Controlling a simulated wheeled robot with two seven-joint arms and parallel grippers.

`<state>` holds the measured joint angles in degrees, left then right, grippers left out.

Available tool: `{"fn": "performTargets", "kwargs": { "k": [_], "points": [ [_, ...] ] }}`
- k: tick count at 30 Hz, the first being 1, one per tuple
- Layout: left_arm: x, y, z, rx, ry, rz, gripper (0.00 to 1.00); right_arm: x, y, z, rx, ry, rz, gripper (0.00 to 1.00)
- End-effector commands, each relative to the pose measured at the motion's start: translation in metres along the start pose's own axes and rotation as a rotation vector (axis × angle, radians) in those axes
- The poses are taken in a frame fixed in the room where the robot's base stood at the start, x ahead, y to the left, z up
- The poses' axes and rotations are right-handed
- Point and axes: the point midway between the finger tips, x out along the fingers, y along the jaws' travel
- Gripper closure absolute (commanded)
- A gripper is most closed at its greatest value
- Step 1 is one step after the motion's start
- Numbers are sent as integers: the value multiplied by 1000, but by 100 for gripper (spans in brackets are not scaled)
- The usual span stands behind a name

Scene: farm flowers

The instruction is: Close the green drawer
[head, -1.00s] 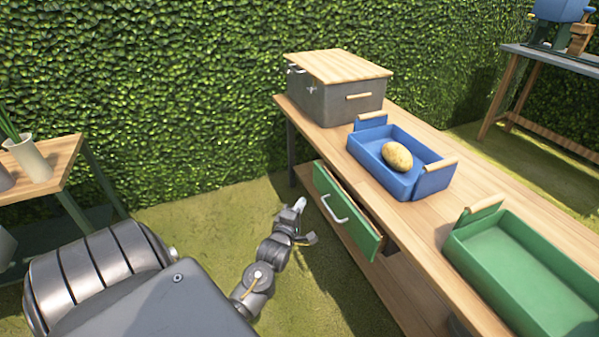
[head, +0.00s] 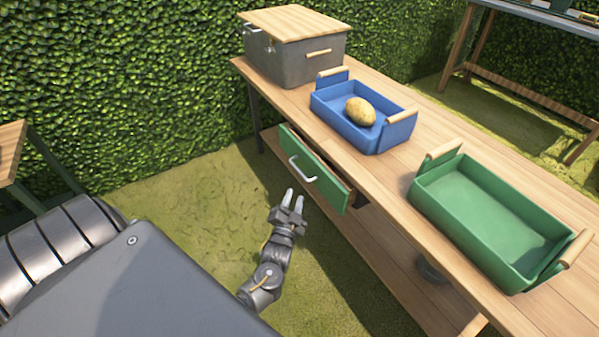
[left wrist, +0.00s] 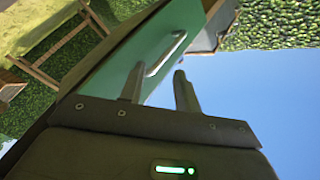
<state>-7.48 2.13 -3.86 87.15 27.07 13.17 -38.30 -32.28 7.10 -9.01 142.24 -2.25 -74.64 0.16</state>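The green drawer (head: 312,172) is under the wooden tabletop of the long workbench. Its green front with a pale bar handle (head: 302,169) stands out from the bench, and a gap shows behind its right end, so it is partly open. My left gripper (head: 294,196) is in front of and below the drawer front, apart from it in the head view. Its two fingers are spread with nothing between them. In the left wrist view the drawer front (left wrist: 128,65) and handle (left wrist: 165,53) lie just beyond the fingertips (left wrist: 158,82). My right gripper is out of view.
On the workbench (head: 395,170) stand a grey box with a wooden lid (head: 296,60), a blue tray (head: 335,112) holding a potato-like object (head: 360,111), and a green tray (head: 425,205). A lower shelf (head: 385,255) runs beneath. Grass in front of the bench is open.

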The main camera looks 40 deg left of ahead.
Motion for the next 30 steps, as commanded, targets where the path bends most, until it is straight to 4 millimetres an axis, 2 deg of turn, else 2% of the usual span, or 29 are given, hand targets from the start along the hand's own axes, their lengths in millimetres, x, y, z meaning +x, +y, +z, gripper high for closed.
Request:
{"fn": "performTargets", "kwargs": {
  "k": [3, 6, 9, 16, 20, 30],
  "points": [
    [-2, -4, 1, 303, 5, -30, 68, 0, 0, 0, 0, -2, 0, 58],
    [-2, -8, 0, 488, 6, -49, 68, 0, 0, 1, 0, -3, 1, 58],
    [-2, -9, -1, 603, 8, -57, 68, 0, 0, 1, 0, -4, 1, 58],
    [-1, -9, -1, 670, 6, -58, 68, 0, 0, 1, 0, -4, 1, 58],
    [8, -10, -2, 668, 6, -60, 68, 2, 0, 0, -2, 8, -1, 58],
    [68, -12, -2, 667, 6, -60, 68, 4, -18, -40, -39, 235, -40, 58]
  ]
}}
